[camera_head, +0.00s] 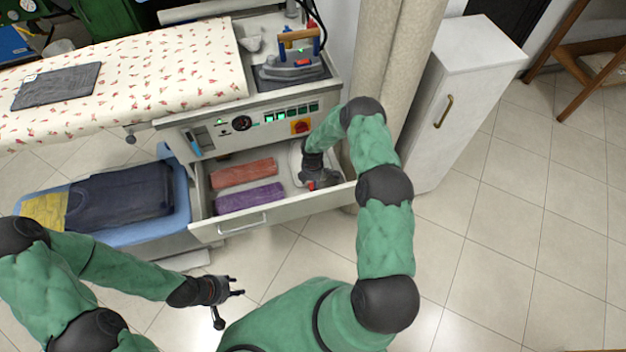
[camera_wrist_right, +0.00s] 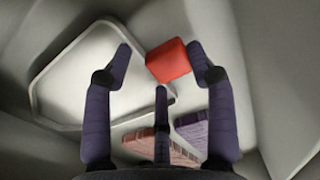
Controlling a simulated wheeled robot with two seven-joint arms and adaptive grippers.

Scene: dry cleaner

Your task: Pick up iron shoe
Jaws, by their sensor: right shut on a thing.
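The iron shoe (camera_head: 296,160) looks like a pale, rimmed, plate-like piece in the right end of the open drawer (camera_head: 262,221). In the right wrist view the iron shoe (camera_wrist_right: 75,82) lies at the left, and a red block (camera_wrist_right: 168,61) sits beside it between the fingertips; I cannot tell if they are joined. My right gripper (camera_head: 318,186) reaches down into the drawer and is shut on the iron shoe; the hold is partly hidden. It also shows in the right wrist view (camera_wrist_right: 158,55). My left gripper (camera_head: 236,287) is open and empty above the floor.
Red (camera_head: 243,173) and purple (camera_head: 249,197) folded cloths lie in the drawer, left of my right gripper. An iron (camera_head: 290,66) stands on the station above, beside the flowered ironing board (camera_head: 150,75). A white cabinet (camera_head: 450,110) stands right.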

